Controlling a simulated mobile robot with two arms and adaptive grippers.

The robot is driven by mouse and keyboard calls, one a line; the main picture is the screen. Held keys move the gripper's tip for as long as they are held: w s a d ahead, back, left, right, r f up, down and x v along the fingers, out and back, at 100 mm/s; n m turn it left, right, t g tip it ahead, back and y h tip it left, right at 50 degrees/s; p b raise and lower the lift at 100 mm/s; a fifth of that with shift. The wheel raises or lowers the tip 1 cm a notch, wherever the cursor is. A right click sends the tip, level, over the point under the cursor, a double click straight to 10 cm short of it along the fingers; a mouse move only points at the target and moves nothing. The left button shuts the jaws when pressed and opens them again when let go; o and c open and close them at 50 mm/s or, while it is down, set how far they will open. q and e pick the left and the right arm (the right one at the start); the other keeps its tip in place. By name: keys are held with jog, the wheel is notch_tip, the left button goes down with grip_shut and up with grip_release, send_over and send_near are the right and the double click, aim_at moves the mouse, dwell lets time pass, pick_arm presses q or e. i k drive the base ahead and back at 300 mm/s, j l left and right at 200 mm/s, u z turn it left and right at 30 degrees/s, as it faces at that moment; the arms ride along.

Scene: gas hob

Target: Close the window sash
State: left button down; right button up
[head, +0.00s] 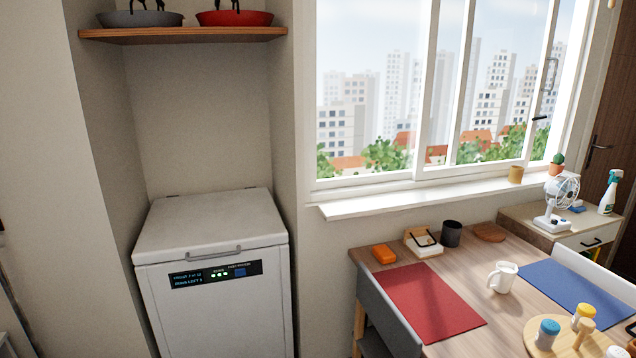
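The window (308,110) is set in the wall at the upper right, with a white frame and tall city buildings and green trees outside. A white sash (465,70) has its upright stile near the middle of the window. Another white upright stands just left of it, and one more stands further right. A small dark handle (540,118) shows at the right side of the window. I cannot tell for sure how far the sash stands open. Neither of my grippers is in view.
A white sill (400,200) runs under the window, with a tan cup (516,174) and a potted cactus (556,166) at its right. Below stands a table (465,265) with mats and a mug (503,277). A fan (558,200) is at right, a chest freezer (210,230) at left.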

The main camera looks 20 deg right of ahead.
aim_at(419, 173)
jog(key=i+z, duration=0.3)
jog(key=z, duration=0.15)
jog(key=i+j+z, duration=0.2)
jog(key=z, duration=0.25)
jog(key=i+j+z, duration=0.25)
jog(key=z, duration=0.15)
jog(key=i+j+z, duration=0.25)
jog(key=z, duration=0.2)
jog(key=i+j+z, duration=0.15)
jog(key=j+z, duration=0.3)
